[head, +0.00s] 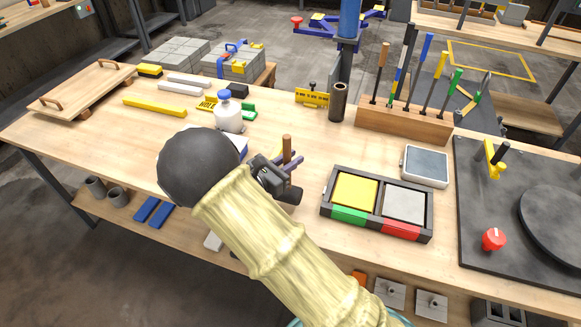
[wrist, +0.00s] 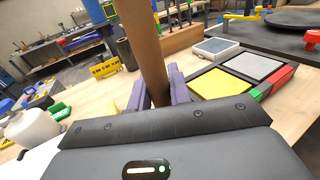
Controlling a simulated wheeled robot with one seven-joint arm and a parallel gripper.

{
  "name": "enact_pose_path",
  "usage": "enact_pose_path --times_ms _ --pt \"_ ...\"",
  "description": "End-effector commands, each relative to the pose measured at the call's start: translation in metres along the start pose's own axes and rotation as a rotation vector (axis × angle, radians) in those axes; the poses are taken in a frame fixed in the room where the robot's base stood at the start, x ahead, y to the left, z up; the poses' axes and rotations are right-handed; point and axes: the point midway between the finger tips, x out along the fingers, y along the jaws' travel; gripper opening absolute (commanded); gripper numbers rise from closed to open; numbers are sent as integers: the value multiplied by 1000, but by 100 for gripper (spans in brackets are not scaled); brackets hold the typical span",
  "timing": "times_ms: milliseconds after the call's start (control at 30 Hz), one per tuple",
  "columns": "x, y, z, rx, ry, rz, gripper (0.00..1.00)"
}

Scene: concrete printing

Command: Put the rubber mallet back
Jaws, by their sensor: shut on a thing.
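My gripper (head: 287,161) is shut on a brown wooden handle (head: 287,143), which I take to be the rubber mallet's. In the wrist view the handle (wrist: 142,45) stands between the purple fingers (wrist: 157,92) and runs out of the top of the picture. The mallet's head cannot be made out in either view. The wooden tool rack (head: 400,124) stands at the back right of the bench, beyond my gripper, with several upright tools with coloured handles. It also shows in the wrist view (wrist: 181,40), behind the handle.
A dark cylinder (head: 338,103) stands left of the rack. A black tray (head: 378,209) with yellow and grey pads lies right of my gripper, near a grey-topped box (head: 425,166). A white bottle (head: 229,117) stands to the left. Bare bench shows between gripper and rack.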

Motion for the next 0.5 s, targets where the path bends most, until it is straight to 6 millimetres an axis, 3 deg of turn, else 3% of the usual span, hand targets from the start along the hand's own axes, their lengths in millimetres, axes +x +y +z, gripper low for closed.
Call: enact_pose_path --times_ms 200,500 --pt "1 0 -27 0 -1 0 0" --pt "1 0 -29 1 -1 0 0"
